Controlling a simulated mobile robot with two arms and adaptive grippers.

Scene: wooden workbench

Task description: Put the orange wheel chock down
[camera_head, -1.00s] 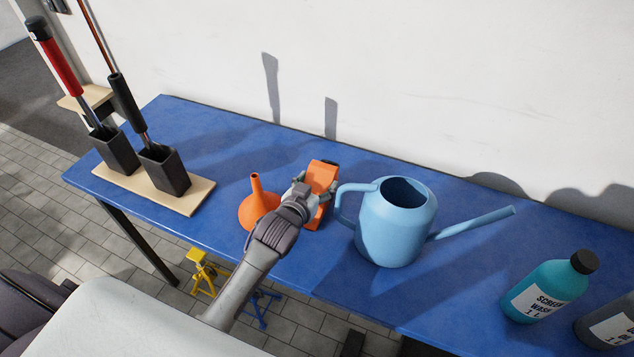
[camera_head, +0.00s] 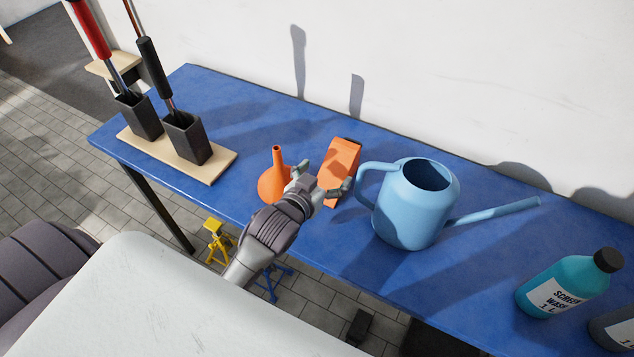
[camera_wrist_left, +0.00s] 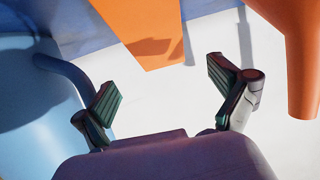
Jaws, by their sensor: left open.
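The orange wheel chock (camera_head: 340,165) stands on the blue bench top (camera_head: 290,225), between an orange funnel and a blue watering can. My left gripper (camera_head: 322,182) is open and empty, at the near side of the chock, with its fingers spread apart. In the left wrist view the chock (camera_wrist_left: 145,28) is beyond the two open fingertips (camera_wrist_left: 165,85), with clear space between. My right gripper is not in view.
The orange funnel (camera_head: 275,183) is close on the left of my left gripper; the blue watering can (camera_head: 412,205) is close on its right. A teal bottle (camera_head: 565,288) stands at far right. Black holders (camera_head: 187,138) with tools stand on a wooden board at left. Bench behind the chock is clear up to the wall.

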